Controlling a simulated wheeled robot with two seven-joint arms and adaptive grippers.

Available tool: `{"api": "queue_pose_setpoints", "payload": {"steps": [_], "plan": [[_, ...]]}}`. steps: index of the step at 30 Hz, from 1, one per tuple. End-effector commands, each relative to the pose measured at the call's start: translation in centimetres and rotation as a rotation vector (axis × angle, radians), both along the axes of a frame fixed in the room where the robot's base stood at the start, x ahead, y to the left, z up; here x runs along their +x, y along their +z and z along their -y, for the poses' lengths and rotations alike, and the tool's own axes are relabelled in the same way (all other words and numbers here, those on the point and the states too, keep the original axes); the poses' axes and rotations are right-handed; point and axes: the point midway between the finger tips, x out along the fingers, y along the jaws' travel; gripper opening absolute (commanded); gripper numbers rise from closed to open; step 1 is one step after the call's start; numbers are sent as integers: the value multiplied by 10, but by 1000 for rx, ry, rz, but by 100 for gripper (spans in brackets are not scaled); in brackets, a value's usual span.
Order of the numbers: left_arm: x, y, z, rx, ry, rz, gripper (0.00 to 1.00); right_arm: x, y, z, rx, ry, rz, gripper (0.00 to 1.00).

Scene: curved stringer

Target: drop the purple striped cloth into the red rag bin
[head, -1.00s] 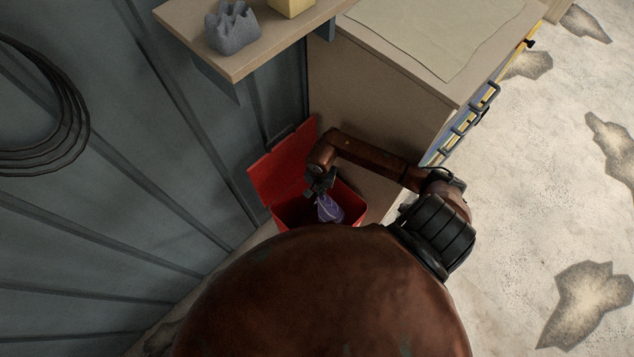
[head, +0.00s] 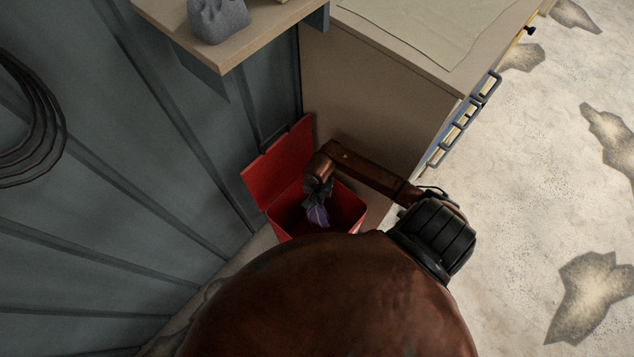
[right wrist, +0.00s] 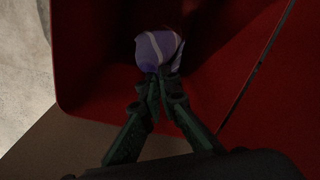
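The purple striped cloth (head: 317,216) hangs bunched below my right gripper (head: 314,192), over the opening of the red rag bin (head: 350,211). In the right wrist view the cloth (right wrist: 158,48) shows pale stripes at the fingertips, with the red bin walls (right wrist: 75,70) around it. My right gripper (right wrist: 161,82) has its fingertips drawn together on the cloth. The bin's red lid (head: 280,168) stands open against the wall side. I cannot tell whether the cloth touches the bin's floor. My left gripper is not in view.
A beige cabinet (head: 375,100) with a sheet on top stands right behind the bin. A wall shelf (head: 245,50) holding a grey lumpy object (head: 218,20) juts out above left. A coiled hose (head: 40,130) hangs on the wall. Open floor (head: 530,200) lies to the right.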

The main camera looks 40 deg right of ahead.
Motion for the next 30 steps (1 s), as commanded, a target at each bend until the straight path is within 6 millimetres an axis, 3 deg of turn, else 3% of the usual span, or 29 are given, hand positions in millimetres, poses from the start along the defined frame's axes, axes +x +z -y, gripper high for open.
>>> {"api": "queue_pose_setpoints", "payload": {"steps": [3, 12, 19, 27, 30], "plan": [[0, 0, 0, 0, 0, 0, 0, 0, 0, 0, 1, 0, 1, 0], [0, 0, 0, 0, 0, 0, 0, 0, 1, 0, 0, 0, 0, 20], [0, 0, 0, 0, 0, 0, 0, 0, 1, 0, 0, 0, 0, 23], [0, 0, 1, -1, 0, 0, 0, 0, 1, 0, 0, 0, 0, 42], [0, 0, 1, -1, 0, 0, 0, 0, 1, 0, 0, 0, 0, 43]]}}
